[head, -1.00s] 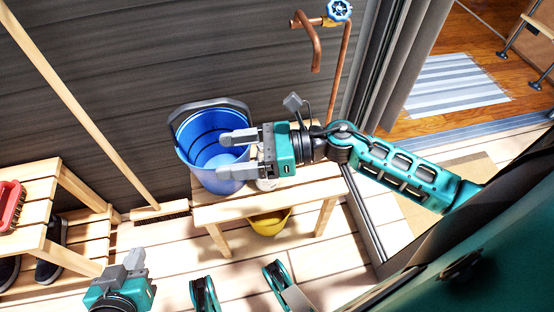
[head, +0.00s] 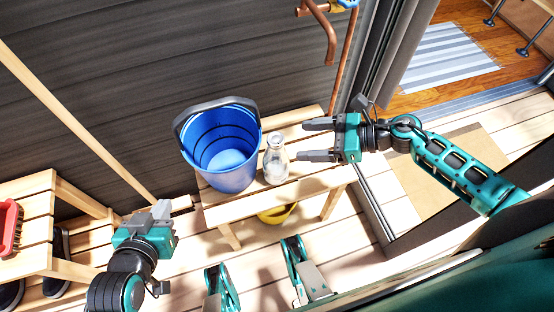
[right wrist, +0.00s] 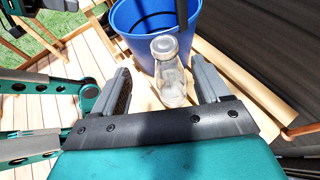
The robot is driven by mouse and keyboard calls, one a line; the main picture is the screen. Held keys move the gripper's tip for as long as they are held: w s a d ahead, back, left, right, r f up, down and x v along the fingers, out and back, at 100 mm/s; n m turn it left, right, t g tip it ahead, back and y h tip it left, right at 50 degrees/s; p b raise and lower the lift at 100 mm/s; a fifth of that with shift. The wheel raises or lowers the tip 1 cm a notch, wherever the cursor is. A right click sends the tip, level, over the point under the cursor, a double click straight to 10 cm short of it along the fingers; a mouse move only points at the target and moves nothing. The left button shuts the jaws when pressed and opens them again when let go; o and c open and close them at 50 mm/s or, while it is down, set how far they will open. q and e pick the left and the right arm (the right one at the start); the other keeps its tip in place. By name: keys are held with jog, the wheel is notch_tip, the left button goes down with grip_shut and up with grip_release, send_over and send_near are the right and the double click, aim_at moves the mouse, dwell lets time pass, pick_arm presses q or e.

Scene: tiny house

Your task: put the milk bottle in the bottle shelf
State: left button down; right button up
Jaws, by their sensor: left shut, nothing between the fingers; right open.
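The milk bottle (head: 276,160) is clear glass with a pale cap. It stands upright on a wooden bench (head: 305,172), close beside the blue bucket. In the right wrist view the bottle (right wrist: 171,80) shows ahead, between the lines of my fingers. My right gripper (head: 310,140) is open and empty, to the right of the bottle, its fingers pointing left toward it. My left gripper (head: 163,212) is shut and empty at the lower left, away from the bottle. I cannot make out a bottle shelf in these frames.
The blue bucket (head: 221,160) stands just left of the bottle, its handle raised at the back. A yellow bowl (head: 277,213) sits under the bench. A slatted rack (head: 36,215) with a red brush (head: 9,228) is at left. Copper pipes (head: 335,85) run behind.

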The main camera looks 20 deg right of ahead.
aim_at(277, 138)
jog(key=x, duration=0.3)
jog(key=shift+w+a, duration=0.15)
jog(key=shift+a, duration=0.05)
jog(key=shift+w+b+x, duration=0.15)
jog(key=shift+b+x, duration=0.15)
jog(key=shift+x, duration=1)
jog(key=shift+w+b+x, duration=0.15)
jog(key=shift+b+x, duration=0.1)
jog(key=shift+x, duration=1.1)
jog(key=shift+d, duration=0.15)
jog(key=shift+c, duration=0.3)
grip_shut()
